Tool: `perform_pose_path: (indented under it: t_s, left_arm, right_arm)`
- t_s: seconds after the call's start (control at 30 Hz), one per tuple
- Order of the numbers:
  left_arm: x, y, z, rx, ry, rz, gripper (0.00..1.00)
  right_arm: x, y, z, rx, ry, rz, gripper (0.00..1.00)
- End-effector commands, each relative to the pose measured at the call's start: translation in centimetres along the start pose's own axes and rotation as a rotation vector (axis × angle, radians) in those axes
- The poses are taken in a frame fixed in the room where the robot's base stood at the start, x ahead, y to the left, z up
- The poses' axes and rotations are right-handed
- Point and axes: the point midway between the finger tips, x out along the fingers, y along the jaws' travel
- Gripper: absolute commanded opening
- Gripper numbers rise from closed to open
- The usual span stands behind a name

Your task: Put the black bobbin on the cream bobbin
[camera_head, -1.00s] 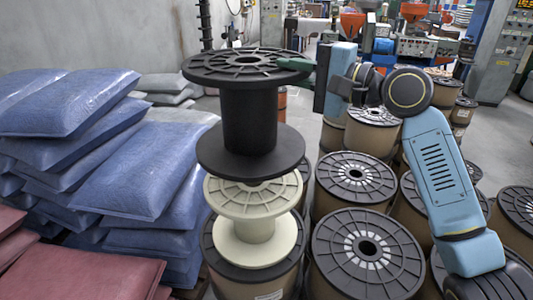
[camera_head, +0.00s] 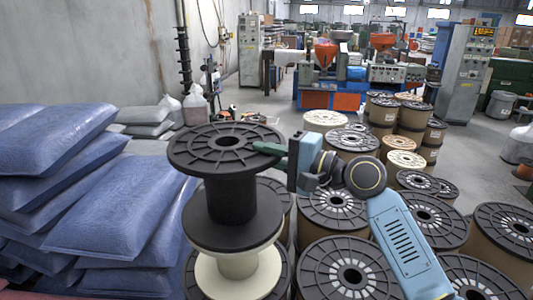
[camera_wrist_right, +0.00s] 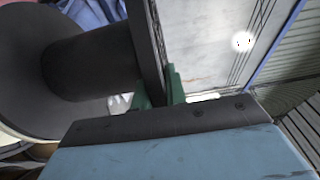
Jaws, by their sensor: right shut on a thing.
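The black bobbin (camera_head: 230,197) is upright, with its wide lower flange right over the cream bobbin (camera_head: 240,278). I cannot tell whether the two bobbins touch. My right gripper (camera_head: 270,149) comes from the right and is shut on the rim of the black bobbin's upper flange. In the right wrist view, the green fingers (camera_wrist_right: 160,90) straddle this rim, and the black bobbin (camera_wrist_right: 95,62) extends left. My left gripper is not in view.
The cream bobbin stands on a large black-topped spool (camera_head: 279,284). Similar spools (camera_head: 348,275) crowd the right side. Stacked blue sacks (camera_head: 120,215) are close on the left.

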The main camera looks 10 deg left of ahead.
Motion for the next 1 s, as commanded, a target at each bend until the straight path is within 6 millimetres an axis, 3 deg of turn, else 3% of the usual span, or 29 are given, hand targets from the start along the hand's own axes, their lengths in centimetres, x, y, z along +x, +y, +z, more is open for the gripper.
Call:
perform_pose_path:
  t_s: [0.1, 0.13, 0.3, 0.67, 1.0]
  left_arm:
    - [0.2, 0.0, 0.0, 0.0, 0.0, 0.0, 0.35]
    - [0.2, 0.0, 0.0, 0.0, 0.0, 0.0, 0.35]
    - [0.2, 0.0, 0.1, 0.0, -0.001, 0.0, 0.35]
    - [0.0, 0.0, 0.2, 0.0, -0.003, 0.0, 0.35]
    - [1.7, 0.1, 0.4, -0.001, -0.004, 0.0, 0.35]
  right_arm:
    - [0.0, 0.0, 0.0, -0.001, 0.001, -0.007, 0.0]
    - [0.0, 0.4, 0.0, 0.0, 0.0, 0.0, 0.15]
    - [0.0, 0.3, 0.0, 0.0, 0.0, 0.0, 0.35]
    - [-0.2, -0.1, -0.1, -0.001, 0.001, 0.0, 0.35]
    - [-6.9, 0.3, -0.1, -0.003, 0.003, 0.001, 0.35]
